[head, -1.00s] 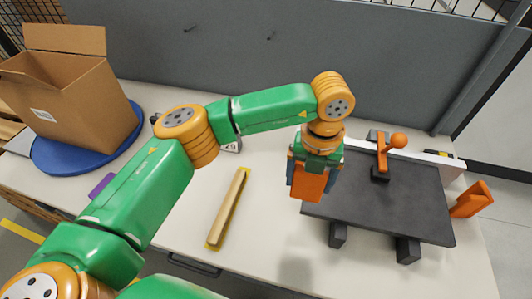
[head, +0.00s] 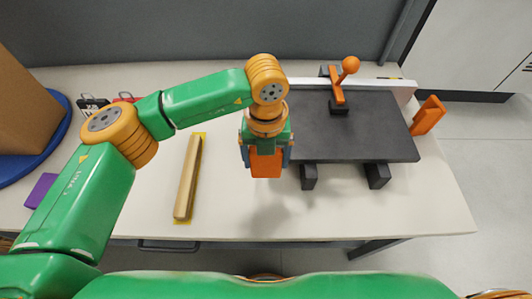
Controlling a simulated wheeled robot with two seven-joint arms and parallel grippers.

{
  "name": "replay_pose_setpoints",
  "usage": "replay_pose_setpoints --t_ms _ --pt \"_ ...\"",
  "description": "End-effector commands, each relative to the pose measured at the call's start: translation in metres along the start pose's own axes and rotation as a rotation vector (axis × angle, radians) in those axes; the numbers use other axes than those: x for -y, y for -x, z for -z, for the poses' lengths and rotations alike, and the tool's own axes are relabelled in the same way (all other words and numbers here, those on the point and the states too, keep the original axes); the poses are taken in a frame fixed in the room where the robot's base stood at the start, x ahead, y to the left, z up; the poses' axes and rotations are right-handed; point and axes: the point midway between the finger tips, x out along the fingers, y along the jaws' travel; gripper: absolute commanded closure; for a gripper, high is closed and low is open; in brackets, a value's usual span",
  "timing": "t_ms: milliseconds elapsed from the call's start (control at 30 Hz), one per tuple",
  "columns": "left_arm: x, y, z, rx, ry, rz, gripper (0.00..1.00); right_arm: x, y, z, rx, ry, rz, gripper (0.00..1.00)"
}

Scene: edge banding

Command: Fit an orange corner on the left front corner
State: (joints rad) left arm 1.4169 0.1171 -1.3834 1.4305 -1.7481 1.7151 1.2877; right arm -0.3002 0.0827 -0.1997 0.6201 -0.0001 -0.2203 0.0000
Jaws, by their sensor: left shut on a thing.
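My left gripper (head: 266,155) is shut on an orange corner (head: 266,165), which hangs below its fingers. It is held just left of the dark panel (head: 365,128), near the panel's left front corner. The gripper hides part of the panel's left edge, and I cannot tell whether the orange corner touches the panel. The panel lies flat on dark supports (head: 308,178), with an orange-handled clamp (head: 338,92) at its back edge. Another orange piece (head: 427,115) is at the panel's right side. My right gripper is out of view.
A wooden strip (head: 187,180) lies on a yellow marking left of the gripper. A cardboard box (head: 25,100) stands on a blue disc (head: 58,140) at far left. A white rail (head: 375,84) runs behind the panel. The table front (head: 250,215) is clear.

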Motion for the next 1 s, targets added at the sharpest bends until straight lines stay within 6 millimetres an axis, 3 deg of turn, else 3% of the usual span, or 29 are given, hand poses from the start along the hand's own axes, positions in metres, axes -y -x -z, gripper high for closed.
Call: replay_pose_setpoints --t_ms 433,967,1000 --pt "0.000 -0.053 0.000 -0.001 0.001 -0.001 0.65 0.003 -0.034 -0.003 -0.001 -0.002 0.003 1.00" --pt "0.012 -0.048 -0.012 0.000 0.000 0.000 0.65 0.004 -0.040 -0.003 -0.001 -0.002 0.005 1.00" --pt "0.012 -0.048 -0.012 0.000 0.000 0.000 0.08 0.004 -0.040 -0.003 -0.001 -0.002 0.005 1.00"
